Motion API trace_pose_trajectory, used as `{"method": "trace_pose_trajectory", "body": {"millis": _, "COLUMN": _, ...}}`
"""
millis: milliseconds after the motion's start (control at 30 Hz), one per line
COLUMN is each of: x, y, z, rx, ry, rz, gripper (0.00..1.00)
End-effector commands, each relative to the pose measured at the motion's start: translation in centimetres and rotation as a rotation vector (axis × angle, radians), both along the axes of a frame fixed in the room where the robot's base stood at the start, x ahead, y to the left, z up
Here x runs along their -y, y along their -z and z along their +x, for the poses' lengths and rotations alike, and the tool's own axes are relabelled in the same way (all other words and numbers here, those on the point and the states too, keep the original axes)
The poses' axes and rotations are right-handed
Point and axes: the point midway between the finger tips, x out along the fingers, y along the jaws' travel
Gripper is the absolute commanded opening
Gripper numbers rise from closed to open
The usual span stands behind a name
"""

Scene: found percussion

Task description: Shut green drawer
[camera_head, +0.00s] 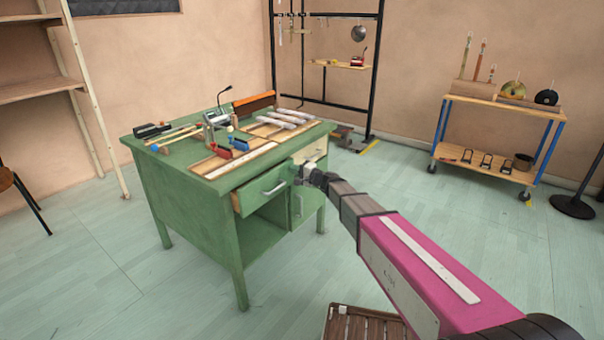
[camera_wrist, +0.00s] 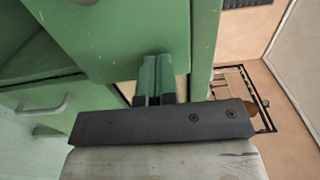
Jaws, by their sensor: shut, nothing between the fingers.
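The green drawer (camera_head: 265,190) is at the upper left of the green desk's front and stands partly pulled out. Its front has a pale bar handle (camera_head: 275,188), and its wooden side shows at the left. My gripper (camera_head: 305,171) is by the desk front, just right of the drawer front. In the wrist view my gripper (camera_wrist: 158,76) has its fingers together and empty, close to green panels. Two pale handles show there, one cut off at the top edge. I cannot tell whether the fingers touch the desk.
A cream drawer (camera_head: 311,151) sits right of the green one, above a green cupboard door (camera_head: 303,206). Tools and wooden bars cover the desktop (camera_head: 185,152). A slatted brown wooden item (camera_head: 362,325) is at the bottom.

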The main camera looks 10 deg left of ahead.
Motion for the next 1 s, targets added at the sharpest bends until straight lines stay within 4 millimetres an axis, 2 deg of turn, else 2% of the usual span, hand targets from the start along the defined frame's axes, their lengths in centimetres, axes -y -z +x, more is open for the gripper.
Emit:
{"method": "trace_pose_trajectory", "body": {"millis": 467, "x": -0.6, "y": 0.0, "z": 0.2, "rx": 0.000, "ry": -0.001, "rz": 0.000, "gripper": 0.00}}
{"method": "trace_pose_trajectory", "body": {"millis": 767, "x": -4.6, "y": 0.0, "z": 2.0, "rx": 0.001, "ry": -0.003, "rz": 0.001, "gripper": 0.00}}
{"method": "trace_pose_trajectory", "body": {"millis": 1000, "x": -5.0, "y": -0.1, "z": 2.1, "rx": 0.001, "ry": -0.003, "rz": 0.002, "gripper": 0.00}}
